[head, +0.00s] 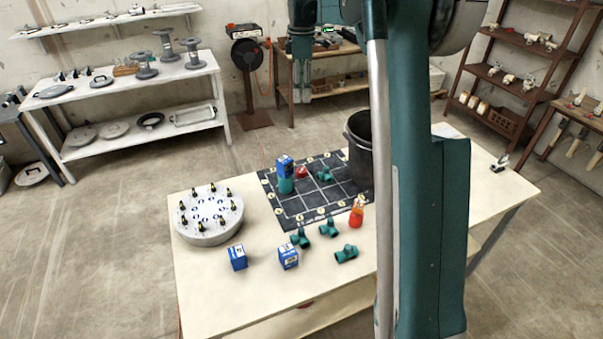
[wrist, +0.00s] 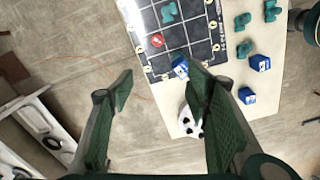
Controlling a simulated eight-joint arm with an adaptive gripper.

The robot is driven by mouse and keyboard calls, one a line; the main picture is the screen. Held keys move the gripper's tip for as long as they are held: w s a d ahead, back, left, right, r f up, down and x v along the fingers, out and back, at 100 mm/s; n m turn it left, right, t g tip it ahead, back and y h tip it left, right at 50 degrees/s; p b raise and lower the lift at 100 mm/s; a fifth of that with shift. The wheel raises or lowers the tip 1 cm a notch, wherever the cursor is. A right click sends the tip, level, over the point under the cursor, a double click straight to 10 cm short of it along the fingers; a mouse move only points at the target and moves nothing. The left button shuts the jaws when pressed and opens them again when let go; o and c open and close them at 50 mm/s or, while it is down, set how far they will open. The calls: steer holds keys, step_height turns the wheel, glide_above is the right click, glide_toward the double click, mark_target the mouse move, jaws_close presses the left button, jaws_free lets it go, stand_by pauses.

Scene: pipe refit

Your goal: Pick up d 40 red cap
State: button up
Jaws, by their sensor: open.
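The red cap (head: 302,172) lies on the dark gridded mat (head: 290,207), just right of a blue box in the head view. In the wrist view the red cap (wrist: 157,40) is a small round disc on the mat, beyond the fingertips. My gripper (wrist: 160,82) is open with nothing between its fingers. In the head view my gripper (head: 300,90) hangs high at the top, above and apart from the table. I cannot read the cap's size.
A blue box (head: 285,163) stands above a teal fitting (head: 286,186) close to the cap. Several teal fittings (head: 328,229), a red bottle (head: 356,215), blue boxes (head: 288,256) and a round grey flange (head: 210,232) surround the mat. A black bin (head: 358,150) stands at its right.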

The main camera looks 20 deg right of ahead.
steer(key=w+f, duration=0.1)
glide_above(302, 170)
step_height(302, 170, down, 30)
steer(key=shift+s+r, duration=0.1)
steer(key=shift+f, duration=1.25)
steer(key=shift+w+f+b, duration=0.2)
steer(key=shift+f+b, duration=0.1)
steer(key=shift+f, duration=2.35)
